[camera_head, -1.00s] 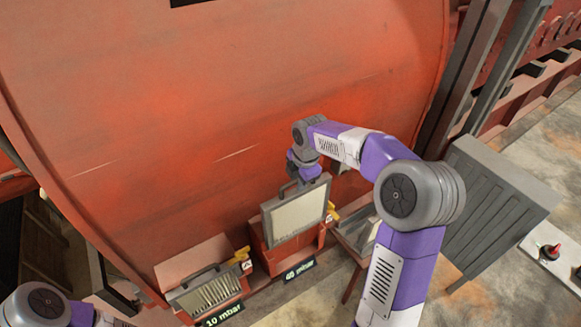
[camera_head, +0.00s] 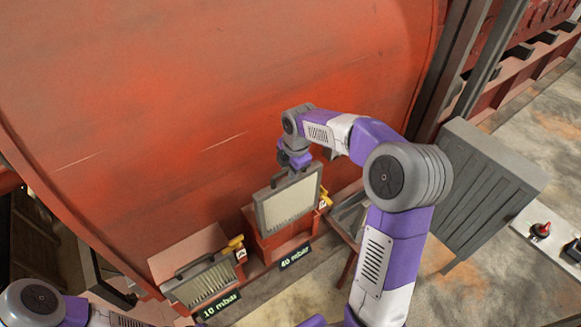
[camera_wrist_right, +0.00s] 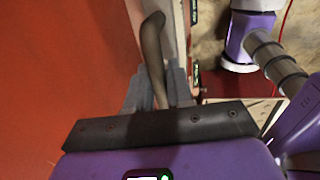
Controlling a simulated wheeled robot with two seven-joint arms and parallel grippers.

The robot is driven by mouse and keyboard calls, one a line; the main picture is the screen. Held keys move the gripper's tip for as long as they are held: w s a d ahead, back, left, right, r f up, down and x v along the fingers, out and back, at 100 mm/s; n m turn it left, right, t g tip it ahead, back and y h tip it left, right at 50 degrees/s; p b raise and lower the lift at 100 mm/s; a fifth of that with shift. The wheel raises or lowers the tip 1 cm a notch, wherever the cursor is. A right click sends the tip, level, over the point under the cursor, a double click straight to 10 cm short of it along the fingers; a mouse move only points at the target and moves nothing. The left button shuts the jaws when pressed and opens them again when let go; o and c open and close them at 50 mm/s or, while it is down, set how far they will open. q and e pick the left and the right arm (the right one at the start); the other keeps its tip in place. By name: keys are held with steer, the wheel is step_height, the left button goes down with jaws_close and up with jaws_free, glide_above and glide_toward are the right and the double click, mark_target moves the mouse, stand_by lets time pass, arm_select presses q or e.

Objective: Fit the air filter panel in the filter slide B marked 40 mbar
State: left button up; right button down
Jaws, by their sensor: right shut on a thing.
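The air filter panel (camera_head: 289,207) is a pale pleated rectangle in a grey frame with a handle on top. It stands roughly upright at the red filter slide B (camera_head: 280,243), above the 40 mbar sign (camera_head: 295,257). Its lower edge overlaps the slide's upper part; I cannot tell how deep it sits. My right gripper (camera_head: 294,174) is shut on the panel's handle from above. In the right wrist view the dark handle (camera_wrist_right: 152,55) runs between the grey fingers (camera_wrist_right: 157,92). My left gripper is out of view; only parts of that arm show at lower left.
Left of it, a slide marked 10 mbar (camera_head: 216,304) holds another panel (camera_head: 203,284). Yellow levers (camera_head: 235,242) sit beside the slides. The large red engine casing (camera_head: 200,110) rises close behind. A grey ribbed cabinet (camera_head: 490,195) stands at right.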

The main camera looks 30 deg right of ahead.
mark_target(289, 197)
steer(key=shift+f+b, duration=1.15)
steer(key=shift+f, duration=0.7)
stand_by(0.4)
